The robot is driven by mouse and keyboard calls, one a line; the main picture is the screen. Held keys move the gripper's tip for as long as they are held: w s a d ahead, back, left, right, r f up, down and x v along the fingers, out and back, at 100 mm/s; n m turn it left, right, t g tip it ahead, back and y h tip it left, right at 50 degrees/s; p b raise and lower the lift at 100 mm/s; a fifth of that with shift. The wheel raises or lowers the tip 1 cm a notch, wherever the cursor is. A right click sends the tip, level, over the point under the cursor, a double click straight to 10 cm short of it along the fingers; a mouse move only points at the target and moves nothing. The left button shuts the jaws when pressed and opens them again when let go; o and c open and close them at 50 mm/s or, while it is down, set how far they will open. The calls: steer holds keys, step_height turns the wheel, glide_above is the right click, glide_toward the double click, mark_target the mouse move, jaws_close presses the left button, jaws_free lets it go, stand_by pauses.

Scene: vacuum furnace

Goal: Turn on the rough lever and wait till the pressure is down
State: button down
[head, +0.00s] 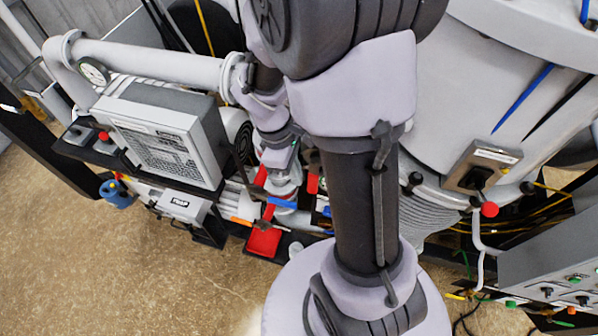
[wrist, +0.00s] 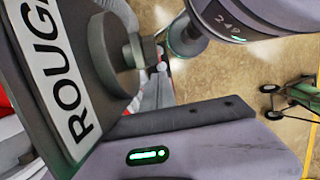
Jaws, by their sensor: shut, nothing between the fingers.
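In the head view my gripper (head: 282,166) is at the end of my arm, among the red and blue fittings left of the arm column. It is shut and empty, and whether it touches anything is unclear. A round dial gauge (head: 93,71) is on the pipe at upper left, too small to read.
A grey vented box (head: 158,140) and a box marked TRAP (head: 182,203) stand left of my gripper. A red plate (head: 263,242) lies below it. The floor (head: 110,270) at lower left is clear.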

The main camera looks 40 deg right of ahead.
steer(key=shift+s+d, duration=0.25)
steer(key=shift+s, duration=0.1)
steer(key=shift+w, duration=0.1)
